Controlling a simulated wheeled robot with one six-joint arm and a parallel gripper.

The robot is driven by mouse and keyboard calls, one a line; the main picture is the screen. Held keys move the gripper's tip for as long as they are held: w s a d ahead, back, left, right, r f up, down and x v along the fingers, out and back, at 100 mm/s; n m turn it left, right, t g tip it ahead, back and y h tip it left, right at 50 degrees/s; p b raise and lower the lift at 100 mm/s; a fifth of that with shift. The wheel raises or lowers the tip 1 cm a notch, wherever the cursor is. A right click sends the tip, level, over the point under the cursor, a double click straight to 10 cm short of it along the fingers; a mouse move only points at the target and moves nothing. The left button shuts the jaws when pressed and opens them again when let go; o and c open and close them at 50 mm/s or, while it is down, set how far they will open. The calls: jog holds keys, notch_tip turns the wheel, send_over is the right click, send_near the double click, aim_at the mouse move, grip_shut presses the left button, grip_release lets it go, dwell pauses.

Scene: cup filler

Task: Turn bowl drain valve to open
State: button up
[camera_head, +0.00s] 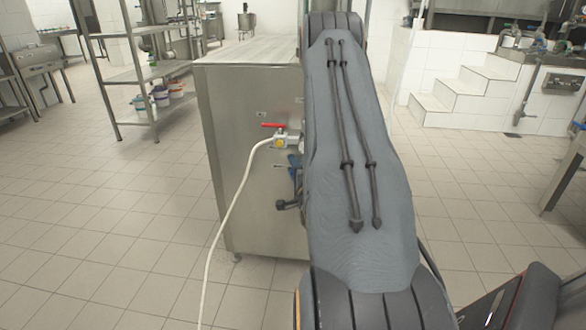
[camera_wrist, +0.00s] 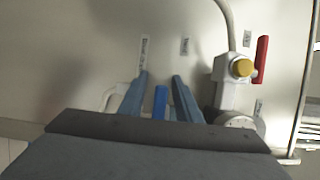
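In the wrist view, my gripper (camera_wrist: 160,78) is open, its two blue-grey fingers pointing at the cabinet's steel face. A bright blue handle (camera_wrist: 160,101) shows between the fingers, with gaps on both sides; its lower end is hidden by my gripper's body. To its right is a pale valve with a yellow cap (camera_wrist: 241,67) and a red lever (camera_wrist: 262,59). In the head view, the red lever (camera_head: 272,126) points left above the yellow cap (camera_head: 279,143). A blue part (camera_head: 294,162) shows below; my arm hides most of this area. The labels are too small to read.
The steel cabinet (camera_head: 240,165) stands in front of me. A white hose (camera_head: 232,210) runs from the red-lever valve down to the floor. A shelf rack (camera_head: 135,75) stands at the left and white steps (camera_head: 460,97) at the right. The tiled floor at left is clear.

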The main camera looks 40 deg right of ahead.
grip_shut()
jog(key=s+d+f+n+g+h+p, duration=0.1)
jog(key=f+n+g+p, duration=0.1)
jog(key=n, duration=0.4)
jog(key=s+d+f+n+g+h+p, duration=0.1)
jog(key=s+d+f+n+g+p, duration=0.1)
jog(key=n+g+p, duration=0.3)
jog(key=shift+s+f+n+p, duration=0.3)
jog(key=shift+n+p, duration=0.25)
jog(key=shift+n, duration=0.65)
dwell(0.5)
